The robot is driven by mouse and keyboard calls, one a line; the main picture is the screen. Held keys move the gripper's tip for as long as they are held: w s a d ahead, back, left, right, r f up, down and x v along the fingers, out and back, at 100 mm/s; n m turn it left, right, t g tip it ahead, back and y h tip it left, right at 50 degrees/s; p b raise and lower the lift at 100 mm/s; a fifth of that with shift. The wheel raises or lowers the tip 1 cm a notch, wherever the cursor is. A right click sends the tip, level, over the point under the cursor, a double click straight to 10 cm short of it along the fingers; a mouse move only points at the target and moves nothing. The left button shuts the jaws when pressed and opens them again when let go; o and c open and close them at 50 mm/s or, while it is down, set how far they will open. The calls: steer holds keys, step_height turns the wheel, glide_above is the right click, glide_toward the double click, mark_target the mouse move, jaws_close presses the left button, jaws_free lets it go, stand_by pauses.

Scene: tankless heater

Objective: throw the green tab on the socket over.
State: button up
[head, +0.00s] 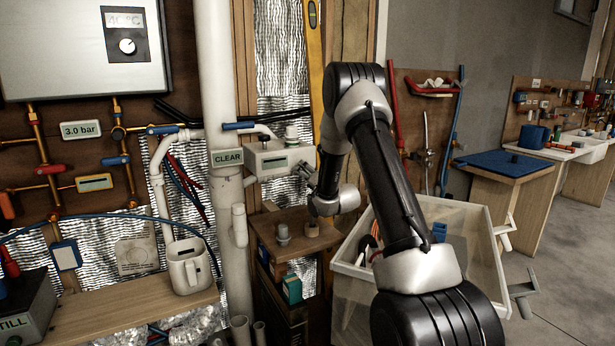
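I cannot make out a green tab on a socket for certain. A white box (280,160) with a small greenish panel on its front is mounted right of the white pipe, and a pale fitting stands on top of it. A pale square plate (137,256) on the foil wall at lower left may be a socket; no green shows on it. My gripper (306,176) is at the right end of the white box, pointing up and left. It is small and partly hidden by my wrist, so its fingers and any contact with the box are unclear.
A wooden shelf (290,222) with small fittings lies below my gripper. A white jug (189,268) stands on the bench at left. A white pipe labelled CLEAR (220,200) runs upright beside the box. A white bin (465,225) stands behind my arm. Open floor lies at right.

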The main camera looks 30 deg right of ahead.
steer(key=shift+r, duration=0.1)
stand_by(0.3)
steer(key=o, duration=1.7)
steer(key=s, duration=1.2)
steer(key=shift+d, duration=0.2)
